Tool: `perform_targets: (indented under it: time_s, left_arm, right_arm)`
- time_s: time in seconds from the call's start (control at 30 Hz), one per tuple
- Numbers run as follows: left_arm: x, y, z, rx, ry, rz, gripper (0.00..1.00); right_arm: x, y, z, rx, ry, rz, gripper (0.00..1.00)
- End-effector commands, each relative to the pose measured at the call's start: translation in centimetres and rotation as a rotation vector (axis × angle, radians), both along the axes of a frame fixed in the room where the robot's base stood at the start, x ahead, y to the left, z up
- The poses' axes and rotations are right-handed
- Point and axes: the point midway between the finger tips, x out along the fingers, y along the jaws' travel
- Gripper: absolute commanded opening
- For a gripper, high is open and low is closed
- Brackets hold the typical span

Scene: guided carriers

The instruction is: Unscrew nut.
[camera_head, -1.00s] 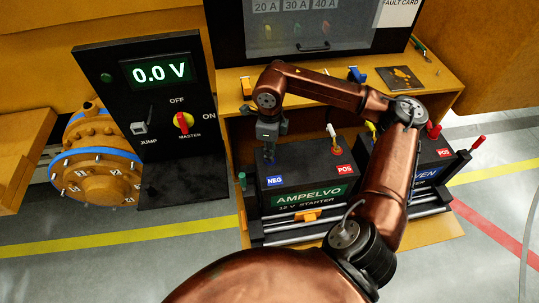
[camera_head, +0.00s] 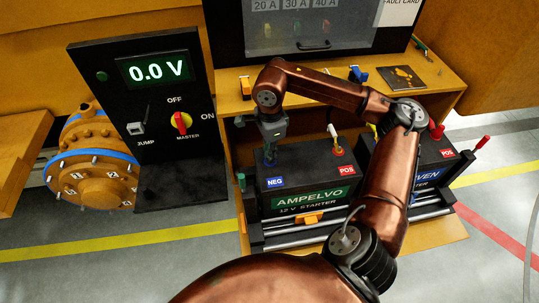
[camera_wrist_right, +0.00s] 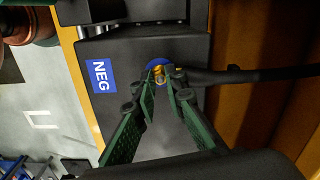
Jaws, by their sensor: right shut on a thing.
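The nut (camera_wrist_right: 160,72) is a small brass-coloured piece on the negative post, over a blue ring, in the right wrist view. My right gripper (camera_wrist_right: 161,87) has its green fingers closed around it from both sides. In the head view my right gripper (camera_head: 269,158) points down at the back left corner of the AMPELVO battery (camera_head: 315,178), above the blue NEG label (camera_head: 275,182). There the arm and fingers hide the nut. A black cable (camera_wrist_right: 240,75) runs right from the post in the wrist view. My left gripper is not in view.
A black panel (camera_head: 200,120) reading 0.0 V with a master switch (camera_head: 181,122) stands left of the battery. A second battery (camera_head: 437,155) is to the right, partly behind my arm. Tools lie on the shelf (camera_head: 435,80) behind. An orange flanged pump (camera_head: 90,175) stands far left.

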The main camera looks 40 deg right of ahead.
Motion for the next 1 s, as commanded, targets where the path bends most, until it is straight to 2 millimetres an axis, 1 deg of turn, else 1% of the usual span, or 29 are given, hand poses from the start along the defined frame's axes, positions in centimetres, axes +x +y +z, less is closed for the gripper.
perform_targets:
  time_s: [0.03, 0.2, 0.3, 0.33, 0.6, 0.87, 1.0]
  left_arm:
    - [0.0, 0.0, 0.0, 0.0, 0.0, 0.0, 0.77]
    - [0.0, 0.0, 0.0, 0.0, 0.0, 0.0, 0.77]
    - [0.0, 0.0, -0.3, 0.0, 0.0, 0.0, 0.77]
    - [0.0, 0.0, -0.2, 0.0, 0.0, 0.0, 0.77]
    - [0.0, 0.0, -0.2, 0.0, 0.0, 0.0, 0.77]
    - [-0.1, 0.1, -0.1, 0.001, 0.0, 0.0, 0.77]
    - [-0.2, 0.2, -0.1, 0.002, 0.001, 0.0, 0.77]
  right_arm:
    - [-0.3, 0.0, -0.3, -0.002, 0.011, 0.002, 0.0]
    - [-0.3, 0.0, -0.3, -0.002, 0.011, 0.003, 0.0]
    - [-0.3, 0.0, -0.4, -0.002, 0.012, 0.059, 0.0]
    - [-0.3, 0.0, -0.4, -0.002, 0.012, 0.055, 0.13]
    - [-0.1, 0.0, -0.2, -0.001, 0.007, 0.051, 0.32]
    - [-0.1, 0.0, -0.1, 0.0, 0.003, 0.05, 0.32]
    - [0.0, 0.0, 0.7, 0.0, 0.0, 0.049, 0.32]
